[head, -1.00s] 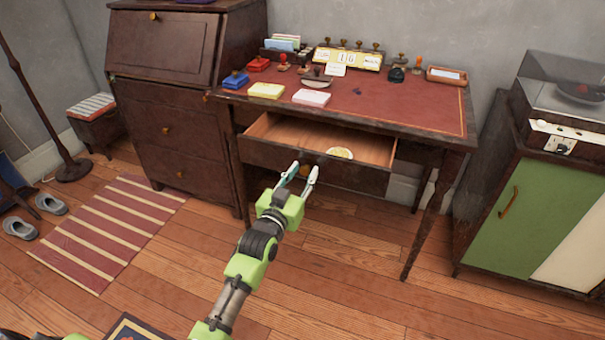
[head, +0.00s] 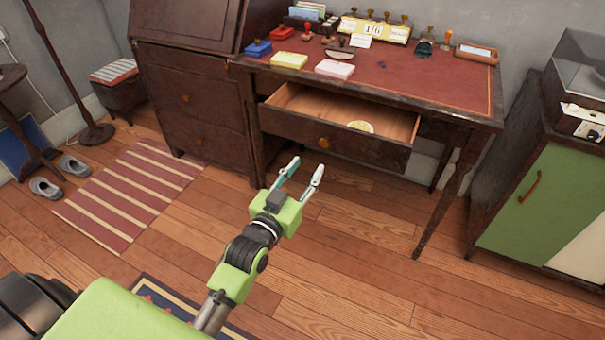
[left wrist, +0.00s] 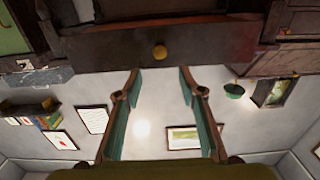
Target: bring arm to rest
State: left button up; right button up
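My left gripper (head: 301,178) is open and empty in the head view, over the floor in front of the desk. In the left wrist view, its two fingers (left wrist: 160,85) stand apart with nothing between them. The desk drawer (head: 365,148) is pulled open, with a round pale yellow item (head: 361,127) inside. The drawer's knob (head: 324,143) is clear of the fingers; a round knob (left wrist: 159,53) also shows beyond them in the left wrist view. My right gripper is in neither view.
A dark bureau (head: 190,100) stands left and a green cabinet (head: 540,200) right. A striped rug (head: 135,190) and slippers (head: 60,178) lie at left. The wooden floor before the desk is mostly clear.

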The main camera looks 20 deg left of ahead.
pick_arm(q)
jog(key=shift+s, duration=0.7)
